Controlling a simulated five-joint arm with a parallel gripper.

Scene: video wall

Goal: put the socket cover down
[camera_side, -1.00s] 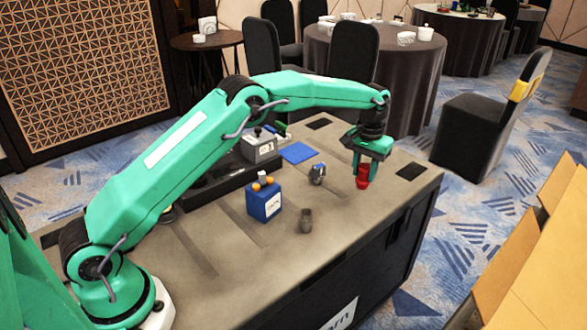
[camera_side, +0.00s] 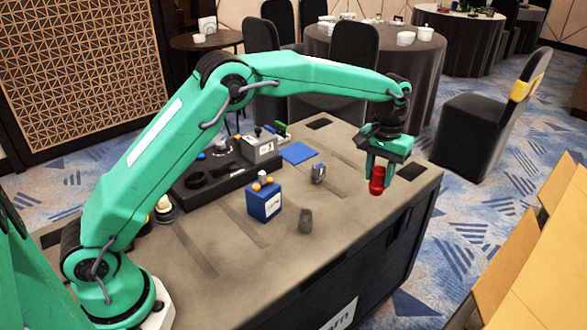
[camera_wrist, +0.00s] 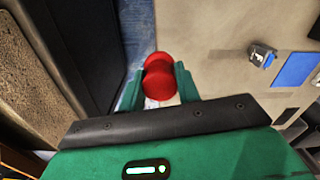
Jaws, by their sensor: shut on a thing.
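The socket cover (camera_side: 377,184) is a red, rounded piece with a narrower waist. My gripper (camera_side: 377,174) is shut on it, with one finger on each side. The cover hangs upright below the fingers near the right end of the grey bench (camera_side: 340,215). In the wrist view the cover (camera_wrist: 160,78) sits between the two green fingers, near the bench edge with carpet showing beyond it. The side view does not make clear how high its lower end is above the bench.
A blue box (camera_side: 264,203) with orange balls on top, a small dark cup (camera_side: 306,221) and a small grey metal part (camera_side: 318,173) stand on the bench. A blue mat (camera_side: 298,153) and a grey device (camera_side: 259,147) lie further back. The bench's front right is clear.

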